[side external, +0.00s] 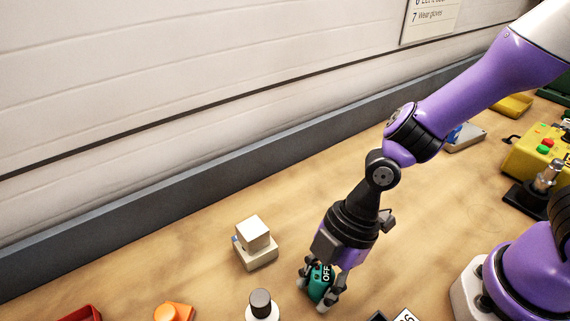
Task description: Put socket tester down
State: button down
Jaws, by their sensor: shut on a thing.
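My gripper (318,294) points down over the wooden bench, at the lower middle of the side external view. It is shut on a small teal-green thing (318,281), which I take to be the socket tester.
A white cube on a beige block (257,259) stands left of my gripper. A dark-capped white item (261,304), an orange piece (174,312) and a red tray (82,314) lie along the front. A yellow control box (536,152) is at right. Bench behind the gripper is clear.

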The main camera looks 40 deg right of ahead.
jog(key=shift+c, duration=2.4)
grip_release()
jog(key=v, duration=1.2)
jog(key=d+r+m+t+h, duration=0.2)
jog(key=d+m, duration=0.5)
jog(key=m, duration=0.2)
jog(key=d+r+m+t+h, duration=0.2)
jog(key=d+r+m+t, duration=0.1)
jog(key=d+m, duration=0.5)
jog(key=shift+w+r+m+t+h, duration=0.3)
jog(key=shift+w+m, duration=0.05)
jog(key=shift+m, duration=0.15)
